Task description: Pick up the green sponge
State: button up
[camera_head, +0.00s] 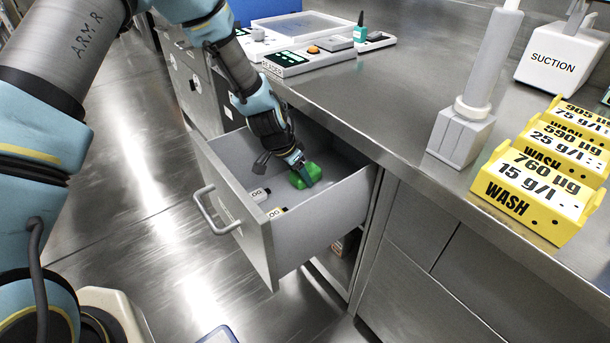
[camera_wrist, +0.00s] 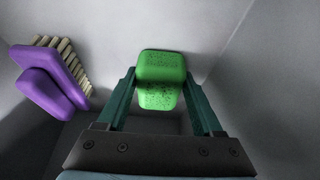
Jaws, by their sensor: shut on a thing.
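The green sponge (camera_head: 305,176) is inside the open drawer (camera_head: 247,213), toward its back right in the head view. My gripper (camera_head: 302,170) reaches down into the drawer and is shut on the sponge. In the wrist view the sponge (camera_wrist: 161,78) sits between the two teal fingers of my gripper (camera_wrist: 162,90), with one finger on each side. I cannot tell whether the sponge still touches the drawer floor.
A purple brush (camera_wrist: 50,80) with pale bristles lies left in the wrist view. Small white labelled items (camera_head: 260,194) lie in the drawer. The drawer's walls surround my gripper. The counter (camera_head: 390,110) above holds yellow wash blocks (camera_head: 532,192) and a grey device (camera_head: 462,135).

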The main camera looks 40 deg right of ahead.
jog(key=shift+r, duration=0.1)
jog(key=shift+r, duration=0.5)
jog(key=a, duration=0.4)
jog(key=shift+w+b, duration=0.1)
jog(key=shift+b, duration=0.25)
notch_tip(320, 180, up, 14)
jog(key=shift+p, duration=0.45)
